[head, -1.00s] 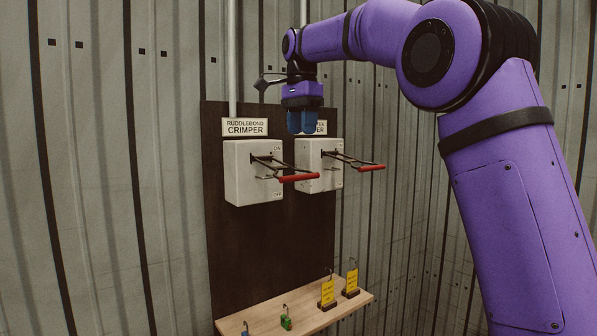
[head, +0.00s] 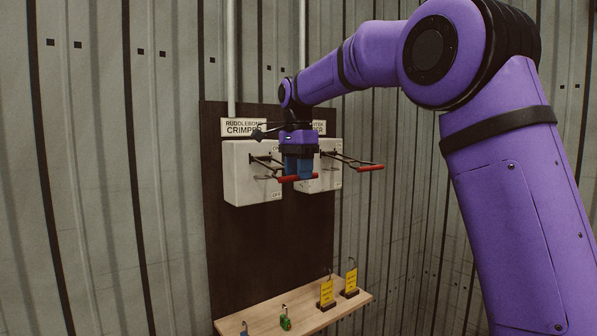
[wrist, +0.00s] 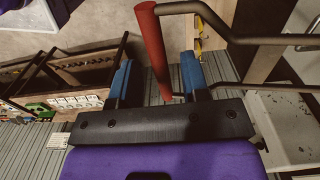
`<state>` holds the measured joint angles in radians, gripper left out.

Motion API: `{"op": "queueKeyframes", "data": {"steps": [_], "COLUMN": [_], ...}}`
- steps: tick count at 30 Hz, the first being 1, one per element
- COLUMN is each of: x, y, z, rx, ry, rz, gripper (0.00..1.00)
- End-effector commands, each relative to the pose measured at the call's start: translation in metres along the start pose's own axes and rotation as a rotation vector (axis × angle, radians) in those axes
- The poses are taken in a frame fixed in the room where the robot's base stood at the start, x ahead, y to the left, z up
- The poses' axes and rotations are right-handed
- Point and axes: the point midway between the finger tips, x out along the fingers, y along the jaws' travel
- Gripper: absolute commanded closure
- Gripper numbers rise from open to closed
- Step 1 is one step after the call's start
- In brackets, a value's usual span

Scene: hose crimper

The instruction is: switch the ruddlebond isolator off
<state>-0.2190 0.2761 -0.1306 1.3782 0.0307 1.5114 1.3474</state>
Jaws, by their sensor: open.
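The ruddlebond isolator is the left pale switch box (head: 240,178), under a sign (head: 243,128) reading RUDDLEBOND CRIMPER. Its dark lever frame sticks out toward me from near the ON mark and ends in a red handle bar (head: 284,179). My gripper (head: 298,173) points down at this bar, open, its blue fingers hiding part of it. In the wrist view the red bar (wrist: 153,45) runs between the two spread fingers of my gripper (wrist: 155,78). I cannot tell whether a finger touches it.
A second, similar switch box (head: 325,180) stands close on the right, with its own red handle (head: 370,168); its sign is partly hidden by my gripper. Below, a wooden shelf (head: 300,318) holds a green padlock (head: 285,323) and yellow tags (head: 327,293). The board between is clear.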

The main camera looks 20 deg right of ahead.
Motion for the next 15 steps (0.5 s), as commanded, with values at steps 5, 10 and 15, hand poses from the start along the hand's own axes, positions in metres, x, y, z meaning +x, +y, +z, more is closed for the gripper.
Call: {"op": "queueKeyframes", "data": {"steps": [5, 10, 15], "x": [0.0027, 0.0025, 0.0025], "y": [-0.0001, -0.0001, -0.0001], "z": [0.0001, 0.0001, 0.0000], "rx": [0.000, 0.000, 0.000], "ry": [0.000, 0.000, 0.000], "rz": [-0.001, -0.001, -0.001], "gripper": [0.58, 0.62, 1.00]}}
